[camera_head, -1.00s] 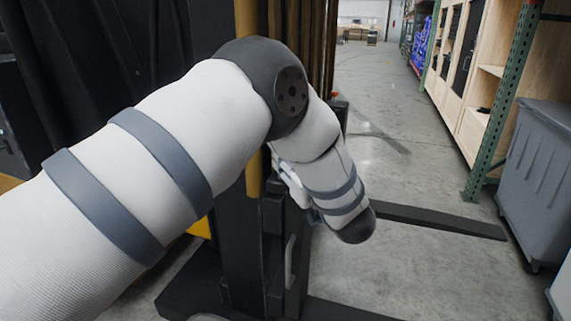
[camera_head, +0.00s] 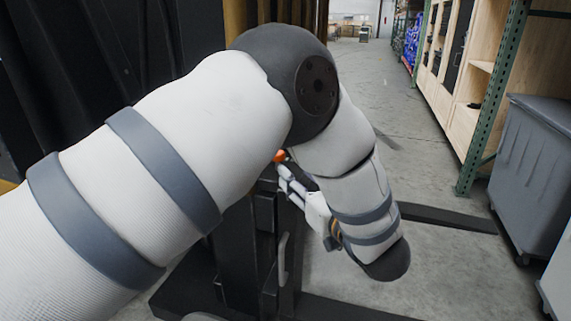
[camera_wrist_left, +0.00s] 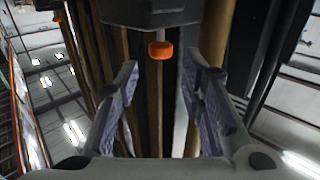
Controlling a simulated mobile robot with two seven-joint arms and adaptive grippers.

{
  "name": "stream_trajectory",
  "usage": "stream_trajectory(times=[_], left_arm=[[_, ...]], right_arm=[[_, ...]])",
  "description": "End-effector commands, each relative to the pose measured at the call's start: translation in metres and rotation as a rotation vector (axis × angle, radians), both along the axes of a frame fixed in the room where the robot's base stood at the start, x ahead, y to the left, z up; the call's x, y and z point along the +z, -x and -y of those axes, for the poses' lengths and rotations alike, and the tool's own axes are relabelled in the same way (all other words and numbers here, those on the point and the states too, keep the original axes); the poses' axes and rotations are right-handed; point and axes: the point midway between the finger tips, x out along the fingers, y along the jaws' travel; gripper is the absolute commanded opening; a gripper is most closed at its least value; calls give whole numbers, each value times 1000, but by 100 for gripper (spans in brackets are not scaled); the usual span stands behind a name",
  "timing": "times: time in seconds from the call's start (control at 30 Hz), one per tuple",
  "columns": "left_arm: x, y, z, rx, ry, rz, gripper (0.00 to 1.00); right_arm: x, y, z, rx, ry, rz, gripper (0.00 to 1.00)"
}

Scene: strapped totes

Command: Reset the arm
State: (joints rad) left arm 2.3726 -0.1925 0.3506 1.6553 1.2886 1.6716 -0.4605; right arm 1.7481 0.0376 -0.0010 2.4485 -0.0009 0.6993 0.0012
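My left arm comes in from the left in the head view, bent at the elbow, with the forearm hanging down. My left gripper (camera_head: 284,174) shows in part behind the forearm, close to the black lift machine (camera_head: 240,247). In the left wrist view my left gripper (camera_wrist_left: 160,76) has its two purple-grey padded fingers wide apart with nothing between them. An orange knob (camera_wrist_left: 160,50) under a dark housing lies beyond the fingertips. It also shows small in the head view (camera_head: 280,156). My right gripper is in neither view.
Dark fork legs (camera_head: 445,218) of the lift machine reach right across the floor. A grey bin (camera_head: 540,170) and wooden shelving (camera_head: 465,85) with a green post stand on the right. A clear concrete aisle (camera_head: 370,90) runs back between.

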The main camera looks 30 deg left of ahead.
Motion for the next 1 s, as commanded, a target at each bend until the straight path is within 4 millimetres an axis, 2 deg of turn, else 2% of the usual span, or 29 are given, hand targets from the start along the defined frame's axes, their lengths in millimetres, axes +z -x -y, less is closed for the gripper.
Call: stream_trajectory(times=[0.1, 0.23, 0.67, 0.73, 0.77, 0.87, 0.9, 0.97, 1.0], left_arm=[[0, 12, 20, -2, -1, 0, 36], [0, 18, 30, 0, -1, -1, 36], [-1, 19, 32, 0, -1, -1, 36], [-11, 18, 29, -31, 4, -23, 36], [-22, 17, 27, -66, 9, -47, 36], [-88, 21, 20, -255, 62, -207, 36], [-121, 31, 18, -336, 101, -295, 36], [-168, 54, 18, -438, 169, -431, 36], [-195, 73, 18, -494, 218, -521, 36]], right_arm=[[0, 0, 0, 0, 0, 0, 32], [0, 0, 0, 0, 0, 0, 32], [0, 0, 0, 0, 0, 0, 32], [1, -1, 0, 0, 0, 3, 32], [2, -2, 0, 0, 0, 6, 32], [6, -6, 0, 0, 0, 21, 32], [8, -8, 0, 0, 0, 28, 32], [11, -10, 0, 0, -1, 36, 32], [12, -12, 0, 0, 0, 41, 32]])
